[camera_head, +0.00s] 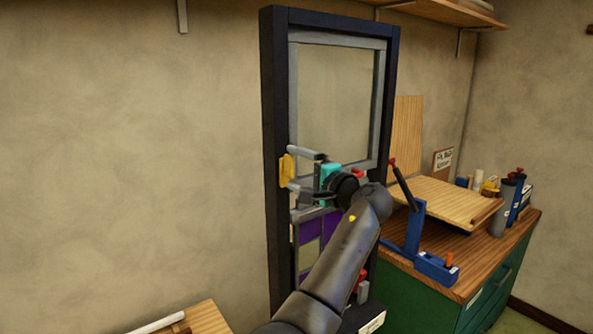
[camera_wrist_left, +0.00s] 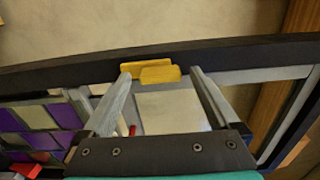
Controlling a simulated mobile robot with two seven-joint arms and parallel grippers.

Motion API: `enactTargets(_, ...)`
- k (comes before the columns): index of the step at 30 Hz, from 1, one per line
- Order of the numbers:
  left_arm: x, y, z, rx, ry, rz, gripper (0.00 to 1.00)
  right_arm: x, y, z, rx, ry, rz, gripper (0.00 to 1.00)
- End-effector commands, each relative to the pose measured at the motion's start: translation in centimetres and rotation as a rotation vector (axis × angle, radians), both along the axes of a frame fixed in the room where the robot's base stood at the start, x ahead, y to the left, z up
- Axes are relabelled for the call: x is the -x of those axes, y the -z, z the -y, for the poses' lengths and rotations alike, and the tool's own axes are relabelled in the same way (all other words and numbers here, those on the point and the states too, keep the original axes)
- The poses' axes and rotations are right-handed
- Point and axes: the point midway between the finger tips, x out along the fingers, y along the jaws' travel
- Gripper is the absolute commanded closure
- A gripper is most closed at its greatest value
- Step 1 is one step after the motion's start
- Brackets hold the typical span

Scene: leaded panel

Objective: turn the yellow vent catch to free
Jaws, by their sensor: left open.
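The yellow vent catch (camera_head: 287,171) sits on the left upright of the tall dark frame (camera_head: 276,100), beside the leaded panel. It looks upright there. In the left wrist view the catch (camera_wrist_left: 158,73) shows as a yellow bar in front of a second yellow piece, lying crosswise between the fingertips. My left gripper (camera_head: 295,168) is open, one finger above the catch and one below it; in the wrist view the fingers (camera_wrist_left: 161,75) stand either side of it. I cannot tell whether they touch it. My left wrist hides part of the panel.
Purple panes (camera_head: 318,228) fill part of the lower panel. A green cabinet with a wooden top (camera_head: 490,245) stands at right, with a blue clamp-like tool (camera_head: 414,230) and a wooden board (camera_head: 445,200). A shelf (camera_head: 440,10) is above.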

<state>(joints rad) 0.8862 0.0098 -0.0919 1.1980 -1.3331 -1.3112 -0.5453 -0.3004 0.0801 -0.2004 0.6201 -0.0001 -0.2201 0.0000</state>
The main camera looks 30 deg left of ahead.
Motion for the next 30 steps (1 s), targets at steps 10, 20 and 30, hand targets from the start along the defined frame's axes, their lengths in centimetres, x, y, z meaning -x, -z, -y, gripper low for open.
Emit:
enactTargets(10, 1.6, 0.4, 4.1, 0.003, 0.005, 0.003, 0.05, 0.0, 1.7, 0.0, 0.000, 0.000, 0.000, 0.50)
enactTargets(20, 4.6, 0.3, 11.2, 0.003, 0.003, 0.001, 0.05, 0.0, 4.1, 0.0, -0.001, 0.001, 0.000, 0.50)
enactTargets(30, 5.8, 0.0, 14.1, 0.001, 0.000, 0.000, 0.05, 0.0, 4.8, 0.0, 0.000, 0.001, 0.000, 0.50)
